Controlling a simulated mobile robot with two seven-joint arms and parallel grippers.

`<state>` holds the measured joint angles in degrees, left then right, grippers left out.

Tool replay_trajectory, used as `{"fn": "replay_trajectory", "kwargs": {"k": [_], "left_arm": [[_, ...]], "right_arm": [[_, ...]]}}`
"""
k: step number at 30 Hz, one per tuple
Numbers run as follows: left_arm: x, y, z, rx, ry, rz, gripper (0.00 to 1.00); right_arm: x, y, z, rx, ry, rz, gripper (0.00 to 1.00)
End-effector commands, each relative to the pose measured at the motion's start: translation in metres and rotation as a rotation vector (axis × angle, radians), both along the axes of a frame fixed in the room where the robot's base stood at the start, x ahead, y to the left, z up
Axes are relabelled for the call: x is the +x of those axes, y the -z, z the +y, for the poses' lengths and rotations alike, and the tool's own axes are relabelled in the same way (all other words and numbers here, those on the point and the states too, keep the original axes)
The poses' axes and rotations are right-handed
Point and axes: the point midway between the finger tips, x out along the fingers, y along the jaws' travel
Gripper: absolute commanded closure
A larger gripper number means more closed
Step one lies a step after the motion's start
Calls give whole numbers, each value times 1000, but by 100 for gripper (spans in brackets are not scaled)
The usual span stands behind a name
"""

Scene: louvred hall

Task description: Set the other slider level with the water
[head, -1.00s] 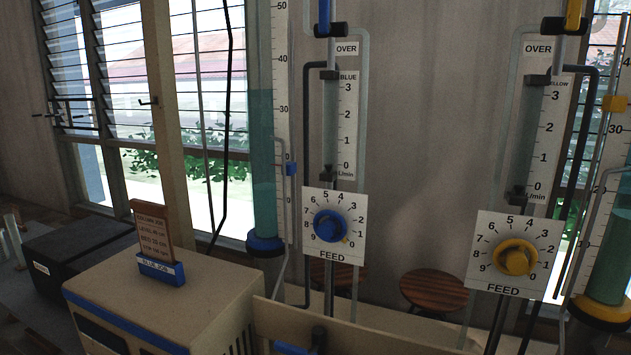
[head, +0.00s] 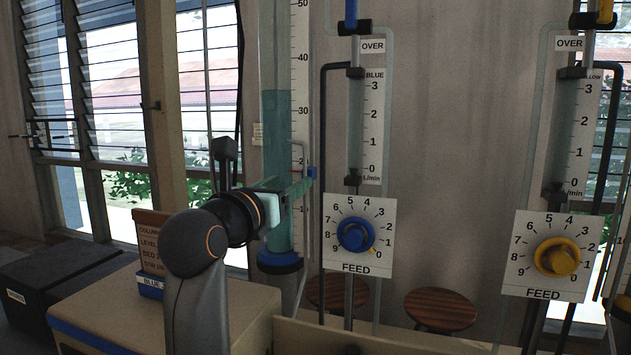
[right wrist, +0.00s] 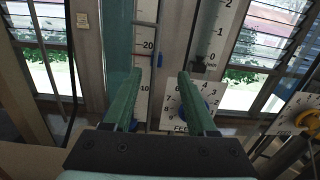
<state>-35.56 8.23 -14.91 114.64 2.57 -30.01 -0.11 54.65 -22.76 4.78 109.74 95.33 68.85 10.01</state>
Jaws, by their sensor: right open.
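The blue column (head: 276,125) is a clear tube with teal water whose top stands between 30 and 40 on the white scale (head: 299,85). The small blue slider (head: 312,173) sits on a thin rail beside this scale, a little below 20. My right gripper (head: 303,183) is open, its green fingers pointing at the scale beside the slider; I cannot tell whether they touch it. The yellow column's slider and my left gripper are out of view.
A blue feed knob (head: 355,235) and a yellow feed knob (head: 557,257) are on white dial plates to the right. A card in a blue holder (head: 150,284) stands on the beige box (head: 120,312), partly behind my right arm. Dark pipes run close by.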

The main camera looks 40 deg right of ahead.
Motion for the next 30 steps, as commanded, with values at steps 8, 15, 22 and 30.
{"fn": "replay_trajectory", "kwargs": {"k": [8, 15, 22, 30], "left_arm": [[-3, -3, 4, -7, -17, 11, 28], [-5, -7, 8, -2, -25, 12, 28], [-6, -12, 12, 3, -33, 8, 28], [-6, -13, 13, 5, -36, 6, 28]], "right_arm": [[12, 5, -15, 59, -23, -10, 43], [27, 5, -45, 56, -22, -8, 43], [42, 5, -73, 54, -22, -8, 43], [48, 6, -83, 55, -24, -10, 43]]}}
